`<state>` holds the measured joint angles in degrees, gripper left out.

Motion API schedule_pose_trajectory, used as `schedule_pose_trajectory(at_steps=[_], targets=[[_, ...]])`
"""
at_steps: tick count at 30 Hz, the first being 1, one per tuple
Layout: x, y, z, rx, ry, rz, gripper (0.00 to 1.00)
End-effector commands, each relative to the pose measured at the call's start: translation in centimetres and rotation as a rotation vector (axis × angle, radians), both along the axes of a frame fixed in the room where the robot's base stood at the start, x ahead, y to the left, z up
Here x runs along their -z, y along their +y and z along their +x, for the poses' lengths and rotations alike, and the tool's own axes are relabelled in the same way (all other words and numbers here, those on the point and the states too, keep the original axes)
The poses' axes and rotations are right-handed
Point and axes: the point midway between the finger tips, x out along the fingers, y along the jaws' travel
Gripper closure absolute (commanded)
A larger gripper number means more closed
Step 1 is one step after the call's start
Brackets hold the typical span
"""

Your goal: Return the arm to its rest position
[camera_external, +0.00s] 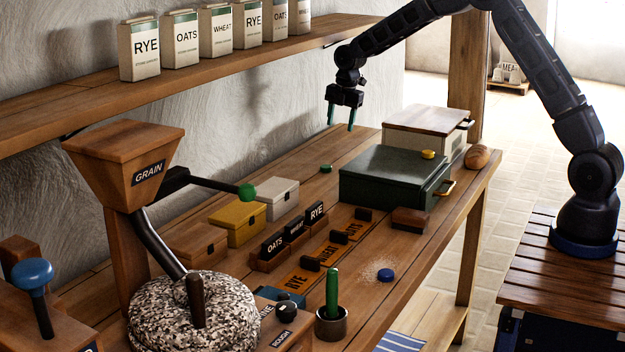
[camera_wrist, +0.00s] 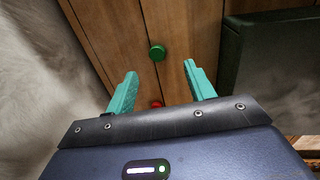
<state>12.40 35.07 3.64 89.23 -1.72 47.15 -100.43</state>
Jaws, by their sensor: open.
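My gripper (camera_external: 340,125) hangs from my dark arm above the back of the workbench, fingers pointing down. In the wrist view its two teal fingers (camera_wrist: 160,70) are apart, with nothing held between them. The arm reaches across from its base at the right, bent high at the elbow. A green round knob (camera_external: 326,169) sits on the bench below the gripper; a green knob (camera_wrist: 157,51) also shows ahead of the fingers in the wrist view. A red knob (camera_wrist: 156,103) shows between the fingers, partly hidden by the gripper body.
A dark green box (camera_external: 385,185) and a cream bread box (camera_external: 420,138) stand right of the gripper. A shelf (camera_external: 230,75) with several grain cartons runs along the wall at left. A grain hopper (camera_external: 122,165) and millstone (camera_external: 160,315) stand in front. A bread roll (camera_external: 477,157) lies near the edge.

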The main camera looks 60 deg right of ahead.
Motion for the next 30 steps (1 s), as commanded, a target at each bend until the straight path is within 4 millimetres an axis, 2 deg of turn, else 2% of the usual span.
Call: schedule_pose_trajectory(at_steps=[1,8,15,21,30], targets=[[-1.5,0.9,-0.7,0.019,-0.007,0.002,0.46],[-7.0,2.8,-4.8,0.163,-0.031,0.019,0.46],[-12.8,4.9,-10.4,0.335,-0.06,0.045,0.46],[-16.7,6.6,-15.6,0.48,-0.086,0.073,0.46],[-21.0,8.9,-23.8,0.695,-0.122,0.124,0.46]])
